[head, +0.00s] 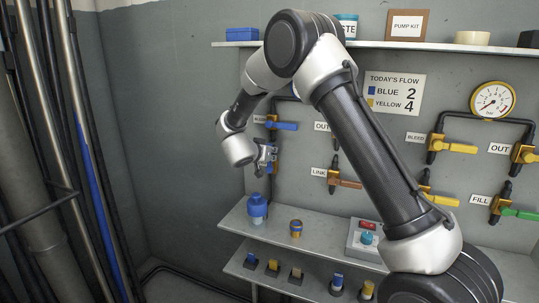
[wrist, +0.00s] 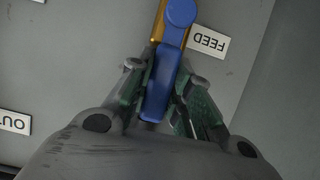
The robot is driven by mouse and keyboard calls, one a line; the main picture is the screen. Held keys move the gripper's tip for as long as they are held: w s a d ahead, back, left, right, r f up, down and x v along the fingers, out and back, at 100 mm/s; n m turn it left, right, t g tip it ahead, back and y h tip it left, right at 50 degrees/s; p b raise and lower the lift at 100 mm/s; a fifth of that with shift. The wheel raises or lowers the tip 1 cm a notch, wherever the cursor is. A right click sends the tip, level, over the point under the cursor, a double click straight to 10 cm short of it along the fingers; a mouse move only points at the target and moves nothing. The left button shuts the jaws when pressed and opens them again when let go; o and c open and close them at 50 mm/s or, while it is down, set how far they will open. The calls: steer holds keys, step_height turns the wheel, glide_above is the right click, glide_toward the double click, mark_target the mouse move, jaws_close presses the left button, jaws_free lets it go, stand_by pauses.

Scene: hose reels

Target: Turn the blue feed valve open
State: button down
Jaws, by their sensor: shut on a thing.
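The blue feed valve lever (wrist: 157,98) runs down the middle of the wrist view from its rounded blue pivot cap. The brass valve body (wrist: 158,22) shows beside the cap, and a FEED label (wrist: 209,40) is on the wall to the right, upside down. My gripper (wrist: 162,70) has one green-padded finger on each side of the lever and is shut on it. In the head view my gripper (head: 266,156) is at the wall at left centre. It hides most of the feed valve there, so the lever's angle is hard to tell.
Another blue-handled valve (head: 284,126) sits just above my gripper, and an orange LINK valve (head: 345,183) is to the right. A blue bottle (head: 257,208) and a small tin (head: 296,228) stand on the shelf below. Yellow and green valves (head: 520,213) are farther right.

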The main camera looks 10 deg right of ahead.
steer(key=c, duration=1.3)
jaws_free()
steer(key=shift+a, duration=0.1)
steer(key=v, duration=1.2)
steer(key=shift+f, duration=0.1)
